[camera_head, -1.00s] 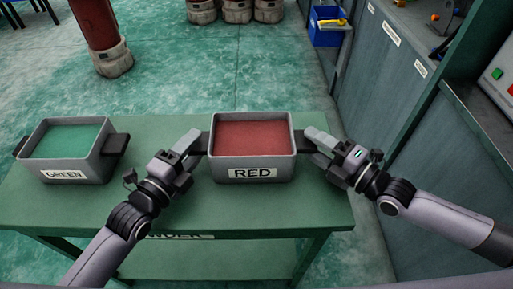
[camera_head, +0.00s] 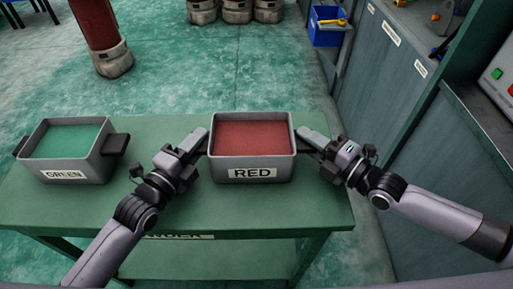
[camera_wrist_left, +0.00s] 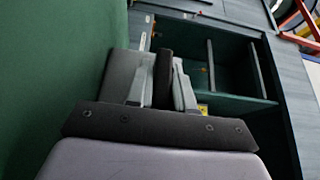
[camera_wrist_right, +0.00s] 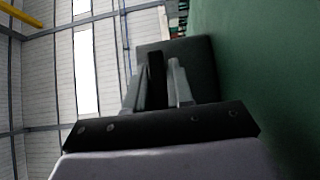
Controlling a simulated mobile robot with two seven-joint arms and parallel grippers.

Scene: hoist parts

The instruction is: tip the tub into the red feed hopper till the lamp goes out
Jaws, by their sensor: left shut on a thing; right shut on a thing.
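A grey tub labelled RED (camera_head: 252,173), filled with red material, stands level on the green table in the head view. My left gripper (camera_head: 201,143) is shut on its left handle, a dark tab that shows between the fingers in the left wrist view (camera_wrist_left: 163,78). My right gripper (camera_head: 306,141) is shut on its right handle, which shows between the fingers in the right wrist view (camera_wrist_right: 157,80). A second grey tub labelled GREEN (camera_head: 64,175), with green material, stands at the left of the table. I see no hopper or lamp that I can make out.
The green table (camera_head: 185,215) has bare room in front of the tubs. A grey cabinet (camera_head: 385,95) stands along the right side. A panel with a green and a red button (camera_head: 498,75) shows at the right edge. A blue bin (camera_head: 327,32) is on the floor behind.

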